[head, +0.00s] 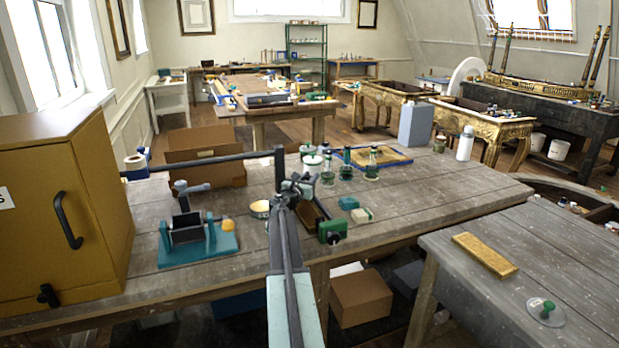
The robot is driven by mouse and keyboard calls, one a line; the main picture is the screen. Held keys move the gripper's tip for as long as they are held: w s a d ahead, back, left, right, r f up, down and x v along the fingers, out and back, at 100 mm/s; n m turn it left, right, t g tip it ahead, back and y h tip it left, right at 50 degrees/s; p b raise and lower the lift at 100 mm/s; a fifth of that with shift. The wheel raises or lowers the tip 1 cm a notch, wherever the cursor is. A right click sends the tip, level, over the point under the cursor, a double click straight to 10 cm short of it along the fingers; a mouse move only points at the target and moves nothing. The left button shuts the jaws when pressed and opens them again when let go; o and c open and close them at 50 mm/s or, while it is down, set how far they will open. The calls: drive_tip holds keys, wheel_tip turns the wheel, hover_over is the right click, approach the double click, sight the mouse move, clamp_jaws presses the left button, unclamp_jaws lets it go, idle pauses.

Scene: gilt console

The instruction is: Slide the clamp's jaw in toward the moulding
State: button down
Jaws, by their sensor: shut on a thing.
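The clamp stands on the wooden bench, just right of my arm; its green end block (332,231) has a dark round knob. A brown strip, apparently the moulding (311,214), lies behind that block, partly hidden by my arm. My gripper (297,187) is at the far end of this strip, low over the bench. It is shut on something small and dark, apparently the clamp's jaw. The fingers and my arm hide most of the jaw, so any gap between jaw and moulding cannot be told.
A teal fixture (200,249) and an ochre cabinet (70,215) stand to the left. Green-capped jars (312,163) stand behind the gripper; a small cup (260,209) is to its left. The bench's right part is mostly clear.

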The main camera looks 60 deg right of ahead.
drive_tip(key=c, duration=1.2)
unclamp_jaws()
drive_tip(key=a, duration=0.5)
drive_tip(key=s+a, duration=0.1)
drive_tip(key=a, duration=0.1)
drive_tip(key=shift+s+a, duration=0.1)
drive_tip(key=shift+a, duration=0.3)
